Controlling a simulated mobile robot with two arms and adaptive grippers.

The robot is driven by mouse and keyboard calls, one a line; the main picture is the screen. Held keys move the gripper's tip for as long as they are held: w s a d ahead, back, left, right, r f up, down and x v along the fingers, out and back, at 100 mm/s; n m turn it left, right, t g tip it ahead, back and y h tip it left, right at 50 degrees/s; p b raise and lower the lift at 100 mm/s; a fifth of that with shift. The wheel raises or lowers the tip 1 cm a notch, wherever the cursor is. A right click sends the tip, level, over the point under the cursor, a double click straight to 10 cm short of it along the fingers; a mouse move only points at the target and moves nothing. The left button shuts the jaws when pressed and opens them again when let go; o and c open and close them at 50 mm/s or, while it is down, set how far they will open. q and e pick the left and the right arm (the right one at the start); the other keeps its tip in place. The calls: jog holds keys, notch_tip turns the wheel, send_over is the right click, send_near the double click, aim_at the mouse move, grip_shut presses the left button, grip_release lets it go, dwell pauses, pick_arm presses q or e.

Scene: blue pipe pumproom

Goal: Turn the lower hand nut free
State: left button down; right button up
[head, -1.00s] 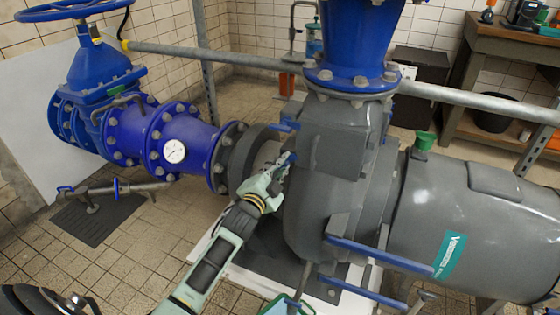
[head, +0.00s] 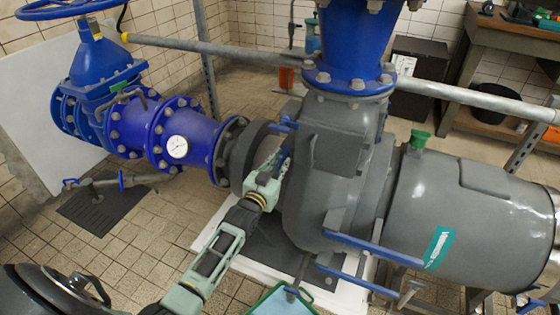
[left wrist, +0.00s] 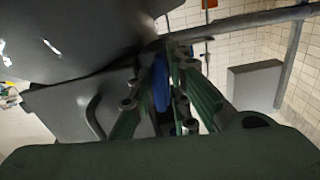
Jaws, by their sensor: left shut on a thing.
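The grey pump housing (head: 340,150) stands in the middle of the head view, with the blue upper hand nut (head: 283,124) on its left side. My left gripper (head: 276,170) is at the housing's left side, below that nut. It is shut on the blue lower hand nut (head: 285,153), which the fingers and housing largely hide. In the left wrist view, a blue strip of this nut (left wrist: 161,82) shows upright between the two green fingers. I cannot tell how far it is turned. My right gripper is not in view.
A blue flanged pipe (head: 185,135) with a gauge joins the pump from the left. Blue bars (head: 375,250) stick out at the pump's lower front. A green-rimmed tray (head: 262,301) is on the floor below.

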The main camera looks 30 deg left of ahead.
pick_arm(q)
jog(key=shift+a+n, duration=0.1)
jog(key=shift+n, duration=0.5)
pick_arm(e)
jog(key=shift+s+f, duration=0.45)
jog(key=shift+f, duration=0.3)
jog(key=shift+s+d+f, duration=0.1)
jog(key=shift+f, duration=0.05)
pick_arm(q)
jog(key=c, duration=1.8)
grip_release()
jog(key=shift+a, duration=0.1)
jog(key=shift+c, duration=0.2)
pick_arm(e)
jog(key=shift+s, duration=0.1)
pick_arm(q)
jog(key=s, duration=1.2)
jog(key=shift+d, duration=0.4)
